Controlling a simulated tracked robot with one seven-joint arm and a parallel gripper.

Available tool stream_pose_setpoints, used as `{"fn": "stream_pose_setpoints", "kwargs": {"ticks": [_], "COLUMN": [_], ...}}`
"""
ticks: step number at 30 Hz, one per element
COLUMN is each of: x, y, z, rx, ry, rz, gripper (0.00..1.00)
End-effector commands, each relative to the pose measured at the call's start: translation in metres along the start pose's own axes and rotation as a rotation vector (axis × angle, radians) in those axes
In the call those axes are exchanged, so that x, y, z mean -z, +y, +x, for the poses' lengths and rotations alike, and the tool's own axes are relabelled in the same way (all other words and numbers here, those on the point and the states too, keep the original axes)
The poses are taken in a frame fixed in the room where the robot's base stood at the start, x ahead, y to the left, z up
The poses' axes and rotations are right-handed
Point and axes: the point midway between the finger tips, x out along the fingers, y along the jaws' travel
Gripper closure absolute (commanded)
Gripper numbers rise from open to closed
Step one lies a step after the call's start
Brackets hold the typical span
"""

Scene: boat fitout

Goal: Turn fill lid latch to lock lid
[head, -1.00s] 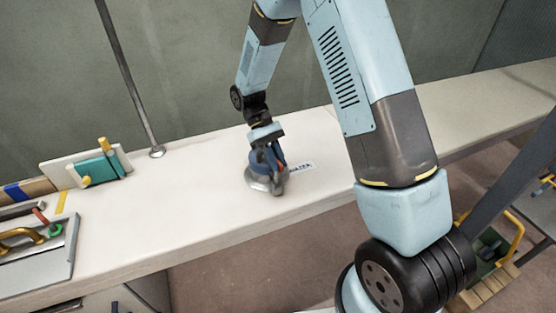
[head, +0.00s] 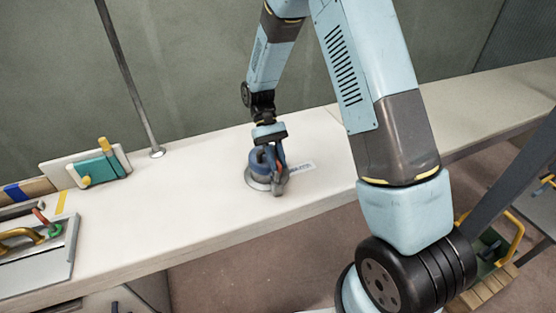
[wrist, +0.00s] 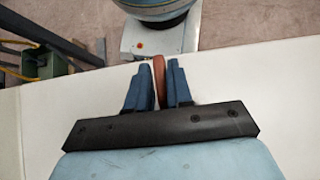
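A reddish upright latch handle (wrist: 159,80) shows in the wrist view between the two blue fingers. Whether the latch's lower end is turned to a locked position cannot be told.
A small label (head: 302,168) lies on the counter (head: 190,210) right of the fitting. A teal block with yellow pegs (head: 97,170), a metal pole (head: 130,80) and a grey panel with a yellow handle (head: 35,255) are at left.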

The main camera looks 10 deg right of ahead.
Motion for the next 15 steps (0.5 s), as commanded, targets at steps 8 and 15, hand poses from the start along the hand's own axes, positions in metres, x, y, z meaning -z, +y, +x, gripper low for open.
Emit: {"fn": "stream_pose_setpoints", "kwargs": {"ticks": [8, 15], "x": [-0.0004, -0.0005], "y": [-0.0004, -0.0008], "z": [0.0003, -0.0039], "rx": [0.001, 0.001], "ry": [-0.002, -0.003], "rz": [0.000, -0.001], "gripper": [0.62, 0.62]}}
